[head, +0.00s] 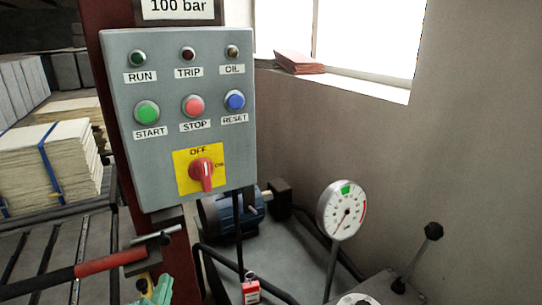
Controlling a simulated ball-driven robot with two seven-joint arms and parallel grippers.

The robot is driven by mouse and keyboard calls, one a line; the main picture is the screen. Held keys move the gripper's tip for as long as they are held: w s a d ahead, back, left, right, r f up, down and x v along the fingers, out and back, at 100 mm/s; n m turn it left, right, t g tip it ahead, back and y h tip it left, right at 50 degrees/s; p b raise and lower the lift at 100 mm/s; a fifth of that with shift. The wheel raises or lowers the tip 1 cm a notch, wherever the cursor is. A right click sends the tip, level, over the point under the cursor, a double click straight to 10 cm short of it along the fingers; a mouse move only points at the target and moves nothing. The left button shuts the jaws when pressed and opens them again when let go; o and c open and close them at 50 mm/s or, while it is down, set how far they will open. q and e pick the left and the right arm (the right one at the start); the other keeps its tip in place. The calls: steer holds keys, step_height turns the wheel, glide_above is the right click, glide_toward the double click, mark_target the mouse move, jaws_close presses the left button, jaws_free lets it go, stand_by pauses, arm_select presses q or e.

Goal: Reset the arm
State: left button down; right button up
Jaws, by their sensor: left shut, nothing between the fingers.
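My left gripper (165,236) is at the end of a red and black arm that comes in from the left, low in the head view. It is shut and holds nothing. It appears just below the lower left corner of a grey control panel (128,170); the picture does not show the gap clearly. The panel has a blue RESET button (235,100), a green START button (147,112), a red STOP button (193,105) and a red rotary switch (202,172) on a yellow plate. My right gripper is not in view.
Stacked, blue-strapped bundles (75,170) stand at the left. A pressure gauge (341,210), a black-knobbed lever (433,231) and a blue motor (220,217) are at the lower right. Teal and yellow items (160,290) lie below my gripper.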

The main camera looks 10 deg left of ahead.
arm_select(q)
steer(key=s+a+f+n+g+y, duration=0.1)
steer(key=s+a+f+g, duration=0.2)
steer(key=s+f+g, duration=0.55)
steer(key=s+a+f+n+g, duration=0.2)
steer(key=s+f+g, duration=0.25)
steer(key=s, duration=0.75)
steer(key=s+d+f+g+h+p, duration=0.15)
steer(key=s+f, duration=0.25)
steer(key=f, duration=0.8)
steer(key=s+d+f+g+h+p, duration=0.1)
steer(key=s+d+f+h, duration=0.2)
steer(key=f, duration=0.9)
steer(key=s+f+n+g+p, duration=0.1)
steer(key=s+f, duration=0.4)
steer(key=s, duration=0.5)
steer(key=s+f+n+g, duration=0.1)
steer(key=s+f+n, duration=0.1)
steer(key=s+f, duration=0.4)
steer(key=s, duration=0.5)
steer(key=shift+f+p, duration=0.2)
steer(key=shift+p, duration=0.2)
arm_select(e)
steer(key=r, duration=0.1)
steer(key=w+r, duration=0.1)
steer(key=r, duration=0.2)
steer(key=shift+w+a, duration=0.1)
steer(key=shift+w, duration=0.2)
